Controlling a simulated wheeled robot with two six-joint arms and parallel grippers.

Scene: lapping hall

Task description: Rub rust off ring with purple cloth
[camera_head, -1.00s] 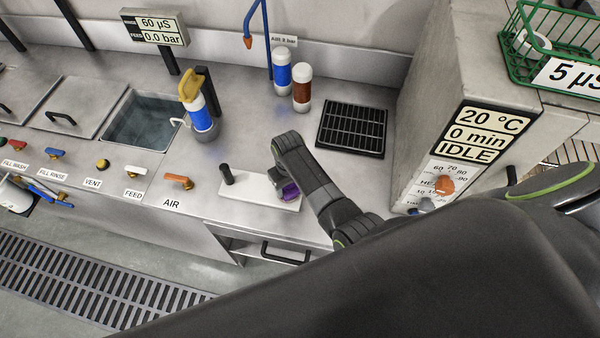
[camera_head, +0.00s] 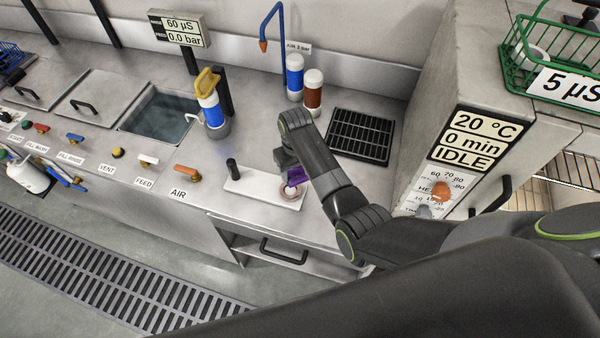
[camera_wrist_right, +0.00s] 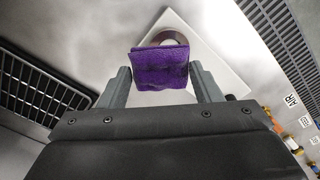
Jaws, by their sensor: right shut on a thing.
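The purple cloth (camera_wrist_right: 160,68) is a folded pad held between the fingers of my right gripper (camera_wrist_right: 163,85), which is shut on it. In the head view the cloth (camera_head: 296,176) shows below my right gripper (camera_head: 291,166), partly hidden by it. The ring (camera_head: 290,191) lies flat at the right end of a white board. In the right wrist view the ring (camera_wrist_right: 168,37) shows brownish just beyond the cloth, which hides part of it. I cannot tell whether cloth and ring touch. My left gripper is out of view.
The white board (camera_head: 250,183) with a dark upright peg (camera_head: 232,168) lies on the steel counter. A black grate (camera_head: 360,135) is behind right. Blue and brown bottles (camera_head: 313,92) stand at the back. A water basin (camera_head: 160,115) is left, a cabinet (camera_head: 470,110) right.

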